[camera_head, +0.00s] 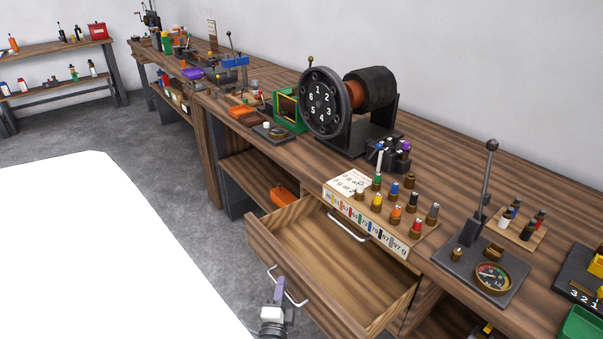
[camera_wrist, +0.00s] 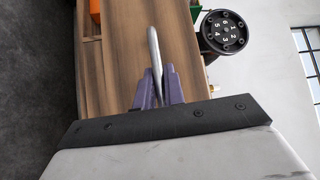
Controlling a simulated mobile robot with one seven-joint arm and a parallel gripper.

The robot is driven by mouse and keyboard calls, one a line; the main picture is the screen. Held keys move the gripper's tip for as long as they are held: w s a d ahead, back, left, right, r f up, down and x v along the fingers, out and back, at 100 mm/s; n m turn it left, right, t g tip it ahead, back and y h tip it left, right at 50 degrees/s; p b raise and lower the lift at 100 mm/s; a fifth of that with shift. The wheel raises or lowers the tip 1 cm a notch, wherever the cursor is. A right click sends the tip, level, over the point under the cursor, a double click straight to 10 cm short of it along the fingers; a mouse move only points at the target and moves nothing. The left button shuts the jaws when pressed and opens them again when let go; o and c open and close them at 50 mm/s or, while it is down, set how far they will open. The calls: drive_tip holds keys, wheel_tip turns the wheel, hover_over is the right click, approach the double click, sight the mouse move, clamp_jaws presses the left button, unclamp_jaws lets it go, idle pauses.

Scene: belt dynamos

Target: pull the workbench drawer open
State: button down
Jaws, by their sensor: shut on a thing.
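The workbench drawer (camera_head: 345,268) stands pulled well out from the bench in the head view, and its inside looks empty. Its front panel (camera_head: 265,246) carries a curved metal handle (camera_head: 287,287). In the wrist view the handle (camera_wrist: 154,50) runs up from between the two purple fingers (camera_wrist: 159,88), with the wooden drawer front behind. The fingertips partly hide the handle.
A second handle (camera_head: 348,227) sits behind the drawer opening, below a rack of coloured plugs (camera_head: 385,208). A black dial machine (camera_head: 345,105) and a gauge with a lever (camera_head: 485,265) stand on the bench. An orange box (camera_head: 284,196) lies on the lower shelf. Grey floor is clear at left.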

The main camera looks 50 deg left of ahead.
drive_tip(key=shift+s+a, duration=0.1)
drive_tip(key=shift+s, duration=1.45)
drive_tip(key=c, duration=1.8)
unclamp_jaws()
drive_tip(key=shift+o, duration=0.2)
drive_tip(key=shift+f, duration=0.1)
